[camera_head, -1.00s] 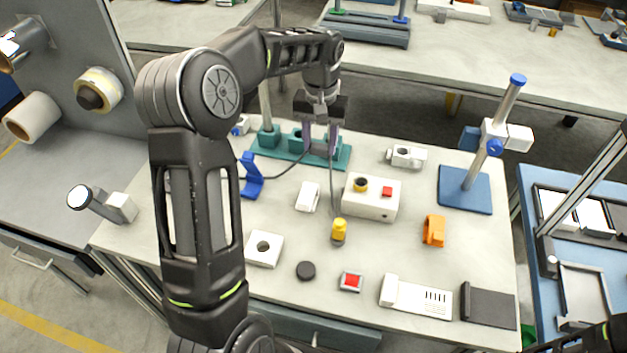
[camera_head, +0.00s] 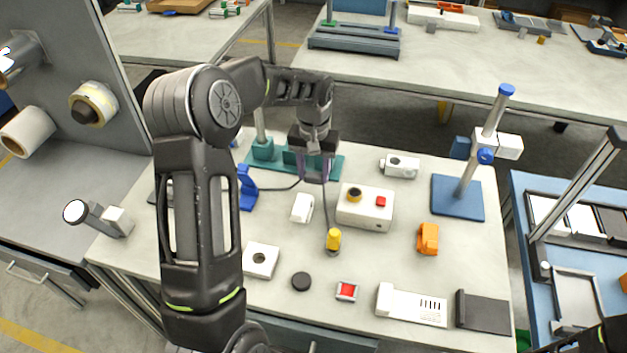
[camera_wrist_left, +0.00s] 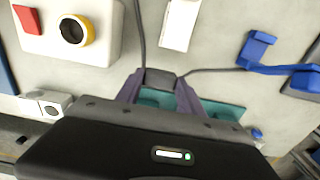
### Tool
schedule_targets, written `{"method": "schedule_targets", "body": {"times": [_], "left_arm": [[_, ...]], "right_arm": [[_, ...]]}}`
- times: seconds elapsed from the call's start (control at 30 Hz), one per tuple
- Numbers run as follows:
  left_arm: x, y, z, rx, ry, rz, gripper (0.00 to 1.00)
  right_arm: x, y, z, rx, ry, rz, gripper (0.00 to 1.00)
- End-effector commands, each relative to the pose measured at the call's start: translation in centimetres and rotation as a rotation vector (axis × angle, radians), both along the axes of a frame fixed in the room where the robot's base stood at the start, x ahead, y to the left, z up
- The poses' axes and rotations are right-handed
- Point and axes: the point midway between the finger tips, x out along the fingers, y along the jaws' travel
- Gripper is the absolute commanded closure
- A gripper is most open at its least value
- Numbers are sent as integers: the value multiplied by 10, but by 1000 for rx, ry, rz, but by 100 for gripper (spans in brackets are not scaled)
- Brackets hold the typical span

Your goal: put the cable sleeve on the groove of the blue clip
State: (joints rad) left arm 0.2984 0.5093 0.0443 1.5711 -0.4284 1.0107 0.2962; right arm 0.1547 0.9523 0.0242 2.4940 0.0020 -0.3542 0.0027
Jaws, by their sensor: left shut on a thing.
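The blue clip (camera_head: 247,188) stands on the left part of the table, partly beside my left arm. In the left wrist view the blue clip (camera_wrist_left: 262,48) is at the upper right. My left gripper (camera_head: 315,176) is above the table, right of the clip and apart from it. Its purple fingers (camera_wrist_left: 158,88) are shut on the dark grey cable sleeve (camera_wrist_left: 160,78), which sits between the fingertips. One grey cable runs from the sleeve toward the clip; another runs to the yellow-topped plug (camera_head: 333,238). The clip's groove is too small to make out.
A teal base (camera_head: 333,164) with posts lies behind the gripper. A white box (camera_head: 362,211) with a red button stands to its right, a white block (camera_head: 302,208) in front. An orange part (camera_head: 428,239) and a blue-based stand (camera_head: 458,200) are further right.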

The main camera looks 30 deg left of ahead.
Motion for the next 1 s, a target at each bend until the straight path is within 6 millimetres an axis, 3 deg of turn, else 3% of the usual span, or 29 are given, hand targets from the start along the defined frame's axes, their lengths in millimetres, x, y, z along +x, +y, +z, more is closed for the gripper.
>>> {"method": "schedule_targets", "body": {"times": [0.17,0.43,0.83,0.87,1.0], "left_arm": [[0,0,-3,0,1,0,95],[-1,0,-35,-1,3,0,95],[0,0,-42,-1,0,0,95],[0,0,-41,-1,0,0,54],[0,0,-40,-1,0,0,42]], "right_arm": [[0,0,1,0,0,0,64],[-1,0,7,-2,3,0,64],[-1,0,2,-1,1,-1,64],[-1,0,3,-1,1,-1,64],[-1,0,4,-1,1,-1,64]]}}
